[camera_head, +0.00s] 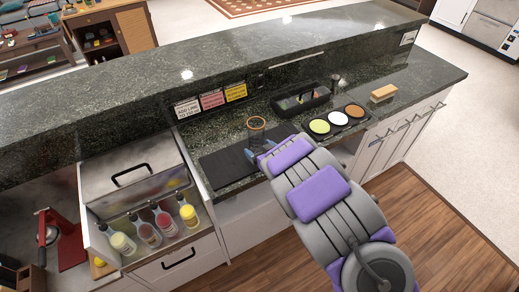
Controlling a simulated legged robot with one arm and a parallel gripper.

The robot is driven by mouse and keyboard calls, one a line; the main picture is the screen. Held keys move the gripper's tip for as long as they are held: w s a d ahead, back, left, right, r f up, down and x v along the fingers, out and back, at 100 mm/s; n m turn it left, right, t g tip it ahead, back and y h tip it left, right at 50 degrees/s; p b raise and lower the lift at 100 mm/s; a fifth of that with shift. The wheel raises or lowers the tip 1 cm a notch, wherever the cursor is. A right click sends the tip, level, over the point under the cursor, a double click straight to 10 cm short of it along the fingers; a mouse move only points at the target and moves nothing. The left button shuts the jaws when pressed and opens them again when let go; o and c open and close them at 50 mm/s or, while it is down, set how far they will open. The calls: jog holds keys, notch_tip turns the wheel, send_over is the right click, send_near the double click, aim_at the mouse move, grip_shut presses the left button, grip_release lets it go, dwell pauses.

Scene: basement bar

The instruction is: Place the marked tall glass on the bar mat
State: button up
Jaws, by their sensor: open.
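A clear tall glass (257,132) with an orange ring at its rim stands upright on the lower counter. The dark bar mat (222,167) lies flat to the left of and in front of it. The glass's base is partly hidden, so I cannot tell whether it stands on the mat's far edge or just beyond it. My gripper (262,152) is open at the near side of the glass, low over the counter. The purple-padded arm hides part of the counter. I cannot tell whether the glass is between the fingers.
A black caddy (301,99) stands behind to the right. A tray of round garnish wells (337,122) and a wooden-topped brush (383,93) lie further right. A small glass (336,81) stands at the back. Several bottles (146,233) and a lidded metal bin (131,168) are at left.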

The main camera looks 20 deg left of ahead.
jog(key=p+v, duration=0.2)
jog(key=v, duration=1)
jog(key=shift+w+d, duration=0.1)
jog(key=shift+w, duration=0.05)
